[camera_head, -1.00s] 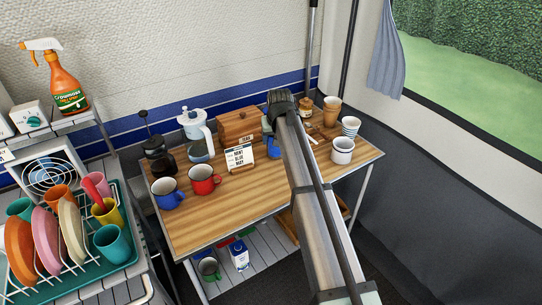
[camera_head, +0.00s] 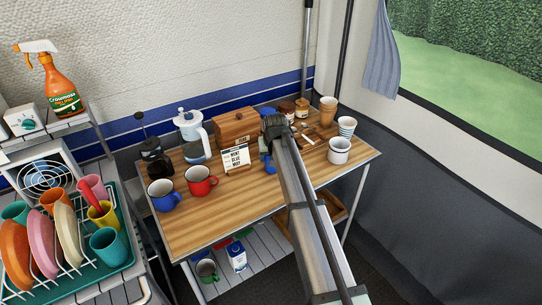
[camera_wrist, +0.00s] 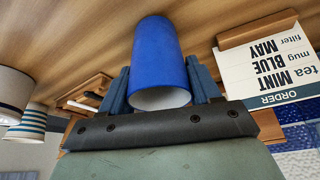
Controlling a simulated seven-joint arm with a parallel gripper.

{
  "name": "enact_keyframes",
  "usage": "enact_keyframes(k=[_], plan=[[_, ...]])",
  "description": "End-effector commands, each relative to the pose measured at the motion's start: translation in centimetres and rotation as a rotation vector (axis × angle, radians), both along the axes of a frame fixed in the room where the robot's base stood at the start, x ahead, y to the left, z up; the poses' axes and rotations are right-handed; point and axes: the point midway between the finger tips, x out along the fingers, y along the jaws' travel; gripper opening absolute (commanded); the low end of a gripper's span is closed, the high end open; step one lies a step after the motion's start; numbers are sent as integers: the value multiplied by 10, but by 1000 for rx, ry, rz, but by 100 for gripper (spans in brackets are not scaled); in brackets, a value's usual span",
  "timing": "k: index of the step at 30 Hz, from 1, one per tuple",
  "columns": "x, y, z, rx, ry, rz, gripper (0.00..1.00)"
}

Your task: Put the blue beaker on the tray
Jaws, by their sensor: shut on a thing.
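My gripper (camera_wrist: 162,95) is shut on the blue beaker (camera_wrist: 158,50), with a finger on each side near its open rim. The beaker's far end points at the wooden table top; I cannot tell whether it touches. In the head view my gripper (camera_head: 266,162) is low over the middle of the table, right of the order card (camera_head: 235,159), and my arm hides most of the beaker. No tray is clear on the table top. A wooden tray-like piece (camera_head: 335,210) is on the lower shelf, partly behind my arm.
A blue mug (camera_head: 163,195) and red mug (camera_head: 199,181) stand at the table's left. Cups and a white mug (camera_head: 339,150) stand at right. The front table strip is clear.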

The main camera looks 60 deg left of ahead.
Motion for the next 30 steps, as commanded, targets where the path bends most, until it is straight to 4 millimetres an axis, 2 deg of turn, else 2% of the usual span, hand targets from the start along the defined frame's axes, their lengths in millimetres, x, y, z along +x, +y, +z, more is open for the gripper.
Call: enact_keyframes(k=[4, 5, 12, 23, 30], plan=[[0, 0, -3, 0, 0, 0, 31], [0, 0, -3, 0, 0, 0, 65], [0, 0, -2, 0, 0, 0, 88], [-1, -2, 4, 0, 0, 0, 88], [-6, -15, 37, 1, 0, 0, 88]])
